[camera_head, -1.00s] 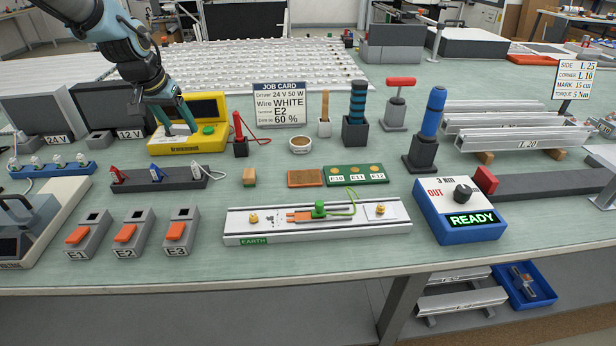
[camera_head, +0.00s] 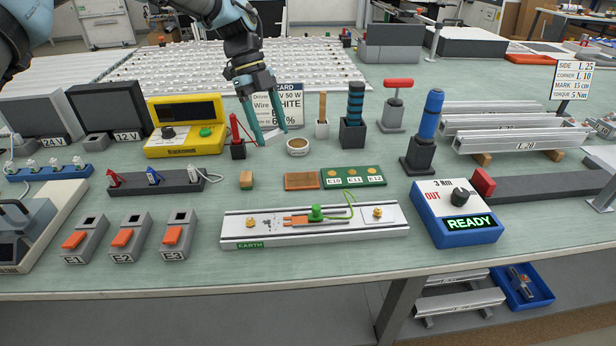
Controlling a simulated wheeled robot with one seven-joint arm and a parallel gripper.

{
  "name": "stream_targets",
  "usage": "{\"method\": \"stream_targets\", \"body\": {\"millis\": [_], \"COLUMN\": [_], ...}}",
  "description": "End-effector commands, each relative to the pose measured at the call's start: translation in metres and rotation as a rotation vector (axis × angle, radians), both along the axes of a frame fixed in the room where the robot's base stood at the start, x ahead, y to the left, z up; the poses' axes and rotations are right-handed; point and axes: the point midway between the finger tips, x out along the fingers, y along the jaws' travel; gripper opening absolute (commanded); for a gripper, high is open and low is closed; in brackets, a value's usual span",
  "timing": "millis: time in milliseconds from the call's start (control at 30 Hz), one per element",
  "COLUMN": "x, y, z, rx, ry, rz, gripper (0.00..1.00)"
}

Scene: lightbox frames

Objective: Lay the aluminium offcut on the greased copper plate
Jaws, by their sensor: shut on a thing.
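My gripper (camera_head: 269,137) is shut on a small pale silver piece, the aluminium offcut (camera_head: 274,139), and holds it above the bench just left of a small round pot. The greased copper plate (camera_head: 302,181) lies flat on the bench, in front of and to the right of my gripper, with nothing on it. My gripper's fingers partly cover the job card behind it.
The round pot (camera_head: 298,146) and a red probe in a black stand (camera_head: 238,143) flank my gripper. A white rail (camera_head: 240,228) lies in front.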

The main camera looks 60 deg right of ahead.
Motion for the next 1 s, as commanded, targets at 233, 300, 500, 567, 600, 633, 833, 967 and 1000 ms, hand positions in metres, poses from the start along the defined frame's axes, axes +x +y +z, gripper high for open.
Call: {"method": "stream_targets", "body": {"millis": [233,300,500,567,600,633,833,967,1000], "x": [-0.050,-0.056,-0.063,-0.062,-0.062,-0.063,-0.062,-0.062,-0.062], "y": [-0.003,-0.003,-0.001,-0.001,-0.001,-0.001,-0.002,-0.001,-0.001], "z": [0.007,0.009,-0.005,-0.017,-0.024,-0.029,-0.052,-0.063,-0.068], "rx": [0.000,0.000,0.004,0.005,0.003,0.002,0.000,0.002,0.002], "ry": [-0.003,-0.001,0.001,0.001,0.001,0.001,0.000,-0.001,-0.001], "rz": [-0.510,-0.586,-0.671,-0.671,-0.670,-0.669,-0.668,-0.667,-0.667], "gripper": [0.07,0.07,0.07,0.07,0.07,0.07,0.07,0.07,0.07]}}
